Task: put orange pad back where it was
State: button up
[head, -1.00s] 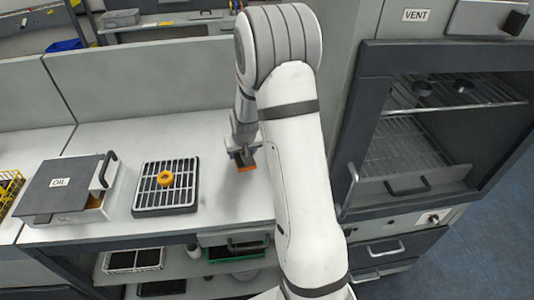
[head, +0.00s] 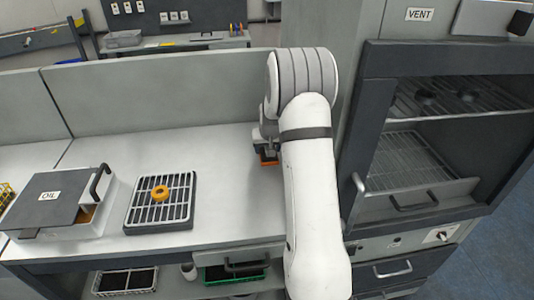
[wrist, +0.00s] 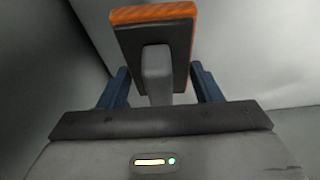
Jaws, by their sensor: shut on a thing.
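The orange pad (wrist: 152,14) shows in the wrist view as the orange face of a dark block with a grey handle. My gripper (wrist: 158,78) is shut on the handle between its two blue fingers. In the head view the pad (head: 268,163) shows as a small orange edge beneath my gripper, over the back right of the white counter (head: 235,190). My arm hides part of it. I cannot tell whether the pad touches the counter.
A black grate tray (head: 130,213) with an orange ring (head: 160,192) stands to the left. Further left is a box with a dark lid marked OIL (head: 50,197). A grey back wall (head: 160,95) lies behind, and an open vent cabinet (head: 360,185) stands to the right.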

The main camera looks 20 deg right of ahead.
jog(key=shift+f, duration=1.3)
jog(key=shift+f, duration=0.2)
jog(key=o, duration=0.9)
jog(key=shift+r, duration=0.1)
jog(key=shift+o, duration=0.2)
